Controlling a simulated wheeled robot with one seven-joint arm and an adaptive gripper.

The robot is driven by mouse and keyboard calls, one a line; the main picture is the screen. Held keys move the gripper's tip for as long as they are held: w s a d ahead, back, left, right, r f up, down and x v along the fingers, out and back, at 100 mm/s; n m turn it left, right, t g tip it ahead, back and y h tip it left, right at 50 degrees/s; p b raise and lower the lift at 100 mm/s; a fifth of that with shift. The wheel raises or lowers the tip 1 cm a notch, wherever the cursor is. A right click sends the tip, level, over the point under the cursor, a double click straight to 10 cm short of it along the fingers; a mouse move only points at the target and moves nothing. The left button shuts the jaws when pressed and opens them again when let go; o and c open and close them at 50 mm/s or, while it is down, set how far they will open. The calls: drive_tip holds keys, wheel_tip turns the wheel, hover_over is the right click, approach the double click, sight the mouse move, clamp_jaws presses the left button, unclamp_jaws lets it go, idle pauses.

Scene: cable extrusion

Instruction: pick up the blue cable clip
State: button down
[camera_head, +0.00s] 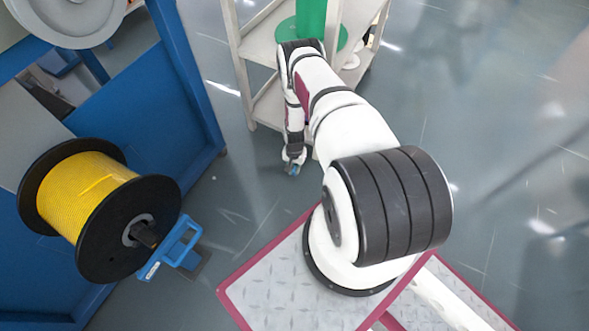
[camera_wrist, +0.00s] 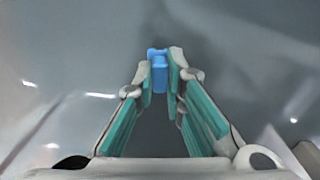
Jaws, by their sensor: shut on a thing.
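The blue cable clip (camera_wrist: 159,72) is a small blue block between the two fingertips of my gripper (camera_wrist: 161,84) in the wrist view. The fingers have teal inner pads and press on the clip from both sides. The clip's far end sticks out slightly past the fingertips. In the head view my gripper (camera_head: 294,160) hangs low over the grey floor, and a small bit of the blue clip (camera_head: 293,170) shows at its tip. Nothing lies under the clip in the wrist view except blurred grey floor.
A yellow cable spool (camera_head: 84,197) with black flanges is mounted on a blue machine (camera_head: 187,75) at the left. A blue handled part (camera_head: 178,248) sits beside it. A light shelf (camera_head: 258,50) with a green object (camera_head: 311,20) stands behind my arm. Open floor lies at right.

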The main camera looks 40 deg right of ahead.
drive_tip(key=shift+r, duration=0.45)
drive_tip(key=r+p, duration=0.2)
drive_tip(key=shift+s+r, duration=0.35)
drive_tip(key=s+p, duration=0.1)
drive_tip(key=s, duration=0.4)
drive_tip(key=s+p, duration=0.2)
drive_tip(key=s, duration=0.3)
drive_tip(key=s+r+p, duration=0.1)
drive_tip(key=s+p, duration=0.1)
drive_tip(key=s, duration=0.3)
drive_tip(key=shift+s+d, duration=0.15)
drive_tip(key=shift+d, duration=0.2)
